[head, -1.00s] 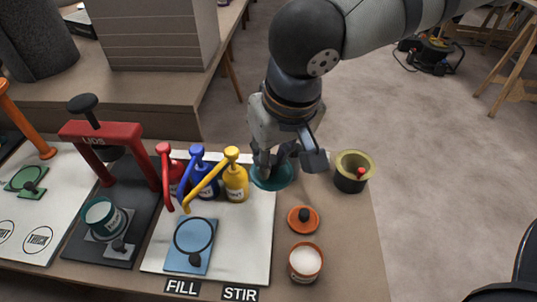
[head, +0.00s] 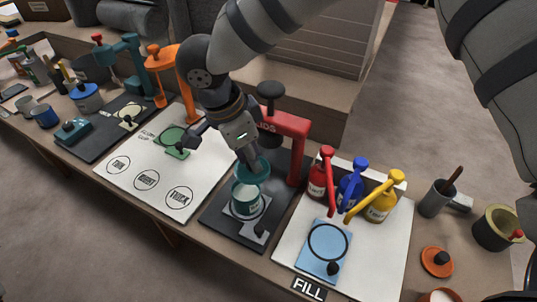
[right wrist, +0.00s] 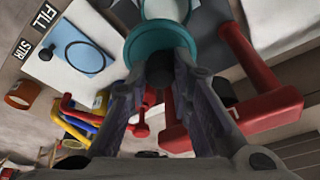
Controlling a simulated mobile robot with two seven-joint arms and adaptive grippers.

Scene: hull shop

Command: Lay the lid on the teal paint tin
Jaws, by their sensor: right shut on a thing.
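The teal paint tin (head: 245,208) stands upright on the dark mat under the red press marked LIDS (head: 294,126). My right gripper (head: 246,150) is shut on the knob of the teal lid (head: 254,168) and holds it just above the tin, slightly toward the press. Whether lid and rim touch is unclear. In the right wrist view the dark knob sits between the fingers (right wrist: 160,75), with the lid (right wrist: 158,36) beyond it and the tin (right wrist: 166,9) partly hidden behind. My left gripper is not in view.
Red, blue and yellow pump bottles (head: 350,190) stand right of the press. A blue pad (head: 323,249) lies in front of them. An orange lid (head: 436,261) and a brass-rimmed pot (head: 496,228) are at the right. A white board (head: 157,172) lies left of the tin.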

